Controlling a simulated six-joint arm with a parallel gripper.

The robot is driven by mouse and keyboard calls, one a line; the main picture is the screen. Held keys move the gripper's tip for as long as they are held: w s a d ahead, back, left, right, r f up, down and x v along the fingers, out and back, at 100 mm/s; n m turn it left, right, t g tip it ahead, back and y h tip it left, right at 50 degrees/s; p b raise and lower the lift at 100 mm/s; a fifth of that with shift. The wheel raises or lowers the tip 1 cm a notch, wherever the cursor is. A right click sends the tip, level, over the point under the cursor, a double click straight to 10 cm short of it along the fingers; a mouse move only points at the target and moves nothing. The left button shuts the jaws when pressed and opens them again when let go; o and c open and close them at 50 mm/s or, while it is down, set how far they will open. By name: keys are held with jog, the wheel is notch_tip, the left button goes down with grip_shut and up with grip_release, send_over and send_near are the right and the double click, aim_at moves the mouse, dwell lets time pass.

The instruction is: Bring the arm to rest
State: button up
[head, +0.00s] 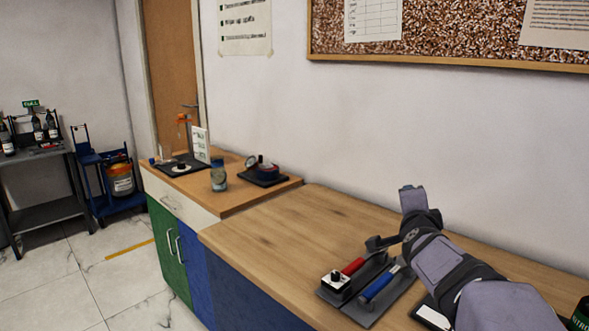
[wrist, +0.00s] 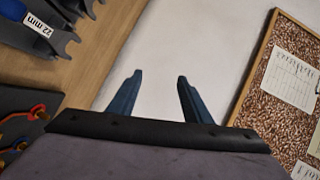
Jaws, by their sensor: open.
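My arm (head: 440,262) reaches in from the lower right of the head view, over the wooden bench and close to the wall. I cannot make out the fingers there. In the wrist view my gripper (wrist: 158,79) shows two blue fingers spread apart. Nothing is between them, and the pale wall is behind them.
A grey tray (head: 345,306) with red-handled (head: 353,266) and blue-handled (head: 380,284) tools lies beside my arm. A wrench labelled 22 mm (wrist: 40,25) shows in the wrist view. A cork board (wrist: 272,72) hangs on the wall. The bench's left part (head: 270,222) is clear.

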jog(key=s+a+f+n+g+y+p, duration=0.1)
jog(key=s+a+f+n+g+p, duration=0.1)
jog(key=s+a+f+n+p, duration=0.1)
jog(key=s+a+f+n+g+y+p, duration=0.2)
jog(key=s+a+f+n+p, duration=0.1)
jog(key=s+a+n, duration=0.1)
jog(key=s+a+f+n+g+y+p, duration=0.2)
jog(key=s+a+n+p, duration=0.1)
jog(key=s+a+p, duration=0.1)
jog(key=shift+s+a+f+g, duration=0.35)
jog(key=shift+f+g, duration=0.05)
jog(key=s+f+n+g+p, duration=0.1)
jog(key=s+n+g+p, duration=0.3)
jog(key=s, duration=0.7)
jog(key=s+a+f+n+g+p, duration=0.1)
jog(key=s+n+g+p, duration=0.3)
jog(key=s, duration=0.8)
jog(key=shift+s+f+p, duration=0.15)
jog(key=shift+f+p, duration=0.4)
jog(key=shift+p, duration=0.3)
jog(key=shift+a, duration=0.1)
